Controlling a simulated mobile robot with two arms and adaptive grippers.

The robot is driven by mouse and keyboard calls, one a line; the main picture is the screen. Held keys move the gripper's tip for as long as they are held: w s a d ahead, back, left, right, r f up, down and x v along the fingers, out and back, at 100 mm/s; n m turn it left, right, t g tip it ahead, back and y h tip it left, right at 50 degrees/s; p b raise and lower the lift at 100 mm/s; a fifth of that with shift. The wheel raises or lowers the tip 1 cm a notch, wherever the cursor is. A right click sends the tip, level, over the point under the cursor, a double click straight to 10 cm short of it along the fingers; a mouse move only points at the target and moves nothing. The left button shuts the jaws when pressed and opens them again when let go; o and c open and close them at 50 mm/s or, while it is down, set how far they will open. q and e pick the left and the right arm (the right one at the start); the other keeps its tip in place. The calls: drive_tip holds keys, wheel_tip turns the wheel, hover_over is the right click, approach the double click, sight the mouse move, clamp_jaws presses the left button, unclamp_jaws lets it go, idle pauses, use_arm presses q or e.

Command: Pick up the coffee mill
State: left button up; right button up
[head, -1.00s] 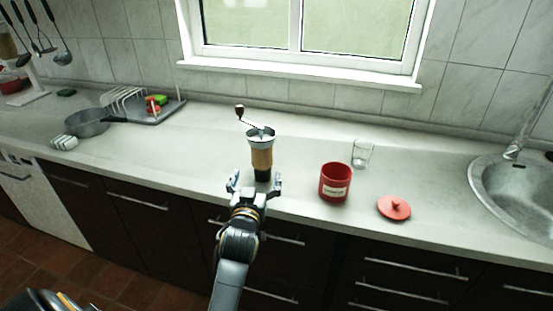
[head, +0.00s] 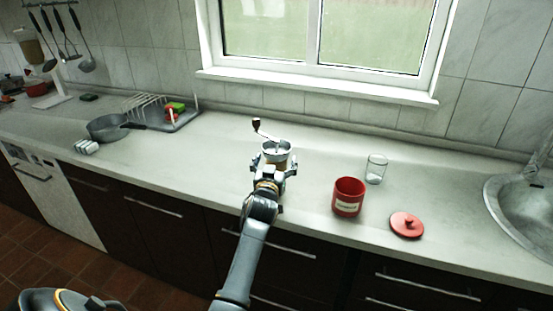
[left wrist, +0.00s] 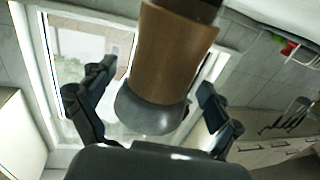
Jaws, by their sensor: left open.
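The coffee mill (head: 276,151) stands on the counter in the head view, with a metal top and a crank with a dark knob. My left gripper (head: 273,168) is in front of it and hides most of its lower body. In the left wrist view the mill's brown body (left wrist: 172,50) and grey metal top show between the two spread fingers of my left gripper (left wrist: 155,95). The fingers are open, one on each side, with gaps to the mill. My right gripper is not in view.
A red canister (head: 347,198), a glass (head: 376,169) and a red lid (head: 406,225) are right of the mill. The sink (head: 518,205) is farther right. A pan (head: 108,127) and a dish rack (head: 160,108) stand left. The counter behind the mill is clear.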

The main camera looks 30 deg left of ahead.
use_arm(q)
drive_tip(key=shift+w+a, duration=0.2)
drive_tip(key=shift+w, duration=0.45)
drive_tip(key=shift+c, duration=0.2)
drive_tip(key=c, duration=1.5)
drive_tip(key=shift+c, duration=0.8)
drive_tip(key=shift+r, duration=0.15)
